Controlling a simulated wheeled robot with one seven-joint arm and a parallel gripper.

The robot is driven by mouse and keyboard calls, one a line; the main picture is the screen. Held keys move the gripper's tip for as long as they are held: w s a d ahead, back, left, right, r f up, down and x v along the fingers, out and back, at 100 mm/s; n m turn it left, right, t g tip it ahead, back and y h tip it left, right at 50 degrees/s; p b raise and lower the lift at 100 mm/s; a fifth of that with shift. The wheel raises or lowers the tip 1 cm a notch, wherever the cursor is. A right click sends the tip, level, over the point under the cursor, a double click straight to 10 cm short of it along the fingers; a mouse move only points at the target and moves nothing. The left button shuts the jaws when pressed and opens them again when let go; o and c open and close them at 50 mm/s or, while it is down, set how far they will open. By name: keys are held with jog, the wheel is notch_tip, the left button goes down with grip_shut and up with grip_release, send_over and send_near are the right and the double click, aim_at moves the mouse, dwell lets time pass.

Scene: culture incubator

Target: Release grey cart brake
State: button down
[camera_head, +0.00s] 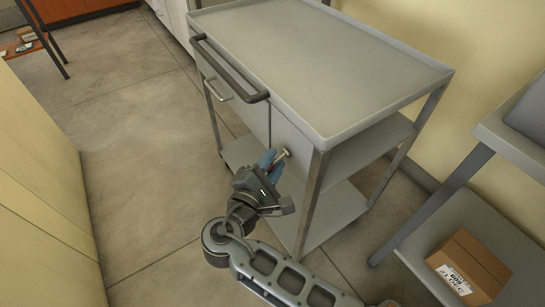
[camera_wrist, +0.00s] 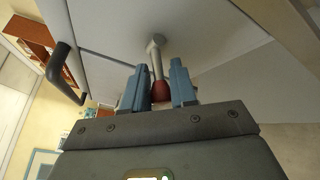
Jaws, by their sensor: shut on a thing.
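The grey cart (camera_head: 330,50) stands in the middle of the head view, with a bare top and a dark push handle (camera_head: 230,70) on its near left side. A brake lever (camera_head: 283,155) with a pale metal shaft sticks out from the cart's side panel below the top. In the wrist view the lever (camera_wrist: 155,62) ends in a red knob (camera_wrist: 160,92). My gripper (camera_head: 271,163) is at the lever, and its blue fingers (camera_wrist: 160,88) are shut on the red knob, one on each side.
A cardboard box (camera_head: 468,265) sits on the lower shelf of a grey rack (camera_head: 510,245) at the right. A cream cabinet (camera_head: 40,170) stands at the left. Open floor (camera_head: 130,130) lies between it and the cart.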

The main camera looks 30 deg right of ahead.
notch_tip(320, 180, up, 3)
jog(key=m+y+p, duration=0.1)
jog(key=p, duration=0.3)
jog(key=m+g+y+p, duration=0.1)
jog(key=y+p, duration=0.1)
jog(key=p, duration=0.2)
jog(key=shift+f, duration=0.2)
jog(key=y+p, duration=0.1)
jog(key=p, duration=0.1)
jog(key=m+g+y+p, duration=0.1)
jog(key=p, duration=0.1)
jog(key=shift+r+y, duration=0.3)
jog(key=shift+r, duration=0.05)
jog(key=shift+d+y+p, duration=0.1)
jog(key=shift+y+p, duration=0.5)
jog(key=shift+p, duration=0.45)
jog(key=shift+f, duration=0.1)
jog(key=c, duration=1.3)
grip_release()
jog(key=shift+o, duration=0.2)
jog(key=v, duration=0.7)
jog(key=shift+s+r, duration=0.2)
jog(key=shift+r, duration=0.15)
